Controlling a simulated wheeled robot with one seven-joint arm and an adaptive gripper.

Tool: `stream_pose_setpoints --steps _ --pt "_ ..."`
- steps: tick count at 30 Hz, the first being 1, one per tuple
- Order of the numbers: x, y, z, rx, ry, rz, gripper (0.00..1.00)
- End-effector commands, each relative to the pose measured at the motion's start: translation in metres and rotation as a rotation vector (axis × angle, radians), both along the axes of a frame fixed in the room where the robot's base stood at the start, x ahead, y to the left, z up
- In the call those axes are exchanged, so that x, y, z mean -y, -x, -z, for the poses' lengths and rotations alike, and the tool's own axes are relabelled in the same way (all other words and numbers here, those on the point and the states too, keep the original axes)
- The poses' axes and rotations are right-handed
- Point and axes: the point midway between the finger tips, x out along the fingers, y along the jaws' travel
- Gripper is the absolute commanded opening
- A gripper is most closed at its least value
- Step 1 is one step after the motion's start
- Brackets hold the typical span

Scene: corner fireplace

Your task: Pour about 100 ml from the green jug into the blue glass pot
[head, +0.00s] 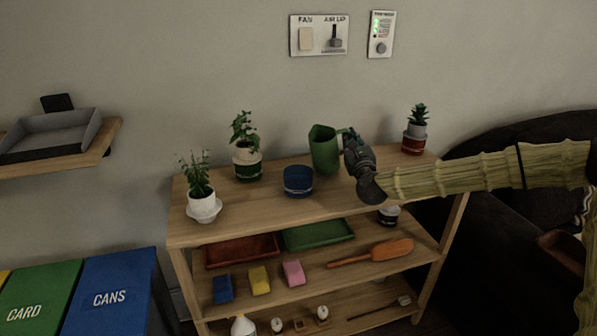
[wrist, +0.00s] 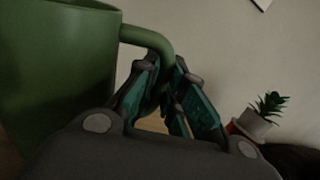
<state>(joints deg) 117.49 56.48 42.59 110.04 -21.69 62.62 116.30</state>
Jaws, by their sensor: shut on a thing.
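The green jug (head: 323,150) is upright at the back of the wooden shelf's top; I cannot tell whether it touches the board. Its handle points right, and my gripper (head: 350,140) is shut on that handle. In the wrist view the jug (wrist: 55,75) fills the left side, and the fingers of my gripper (wrist: 168,92) close around the lower part of the handle. The blue glass pot (head: 298,181) stands on the top board, left of the jug and nearer the front, apart from it. The contents of both are hidden.
Potted plants stand on the top board: one front left (head: 201,190), one back left (head: 246,150), one at the right (head: 415,130). Lower shelves hold a red tray (head: 243,250), a green tray (head: 318,233) and several sponges. The wall is close behind.

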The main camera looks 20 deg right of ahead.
Motion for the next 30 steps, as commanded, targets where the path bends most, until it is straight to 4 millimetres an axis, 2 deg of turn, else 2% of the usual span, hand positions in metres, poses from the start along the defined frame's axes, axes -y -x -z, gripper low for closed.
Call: stream_pose_setpoints --steps 11,25,27,30 --pt "-0.02 0.013 -0.023 0.136 0.203 0.0 0.0" --pt "-0.043 0.028 -0.035 0.304 0.458 0.002 0.0" --pt "-0.045 0.029 -0.046 0.327 0.488 0.003 0.0" --pt "-0.047 0.031 -0.052 0.35 0.525 0.004 0.0"
